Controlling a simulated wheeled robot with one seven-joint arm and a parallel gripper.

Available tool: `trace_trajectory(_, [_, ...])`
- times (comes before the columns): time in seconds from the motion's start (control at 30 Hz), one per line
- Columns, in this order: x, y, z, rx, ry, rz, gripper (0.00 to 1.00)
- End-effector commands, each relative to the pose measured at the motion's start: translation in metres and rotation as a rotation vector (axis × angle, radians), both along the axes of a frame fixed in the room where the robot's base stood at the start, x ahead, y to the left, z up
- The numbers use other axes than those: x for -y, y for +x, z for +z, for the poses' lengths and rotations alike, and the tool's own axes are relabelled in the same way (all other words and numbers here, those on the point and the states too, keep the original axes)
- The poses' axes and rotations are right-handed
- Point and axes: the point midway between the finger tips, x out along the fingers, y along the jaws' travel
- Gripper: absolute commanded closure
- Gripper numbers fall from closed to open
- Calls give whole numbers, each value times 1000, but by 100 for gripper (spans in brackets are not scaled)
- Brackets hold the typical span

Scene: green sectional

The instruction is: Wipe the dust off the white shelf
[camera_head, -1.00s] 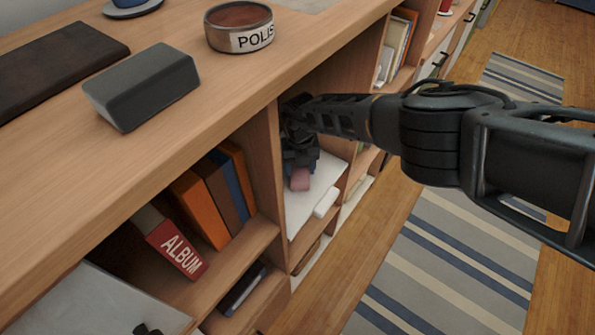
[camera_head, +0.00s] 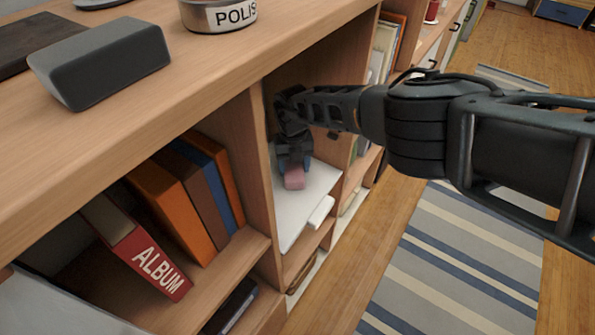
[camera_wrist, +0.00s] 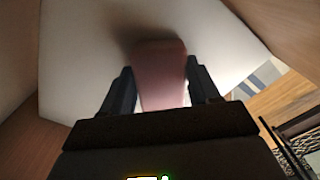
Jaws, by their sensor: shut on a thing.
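The white shelf (camera_head: 294,222) is a board in an open cubby of the wooden unit. It also fills much of the wrist view (camera_wrist: 80,70). My gripper (camera_head: 293,168) reaches into the cubby from the right and is shut on a pink block-like wiper (camera_head: 294,180). In the wrist view the wiper (camera_wrist: 160,75) sits between the two dark fingers, with a dark smudge or shadow on the white surface beyond it. I cannot tell whether the wiper touches the shelf. The shelf's back part is partly hidden by my arm.
A small white object (camera_head: 321,211) lies at the shelf's front right edge. Cubby walls close in on both sides. A red album (camera_head: 152,264) and orange books (camera_head: 170,210) stand left. A dark grey block (camera_head: 100,62) and polish tin (camera_head: 218,15) sit on top. The striped rug and floor are clear.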

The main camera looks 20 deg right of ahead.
Motion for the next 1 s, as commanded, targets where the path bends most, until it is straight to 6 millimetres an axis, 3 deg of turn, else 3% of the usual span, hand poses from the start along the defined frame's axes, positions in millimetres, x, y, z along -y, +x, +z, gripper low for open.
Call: trace_trajectory(1.0, [-45, -32, -1, -3, 0, 2, 88])
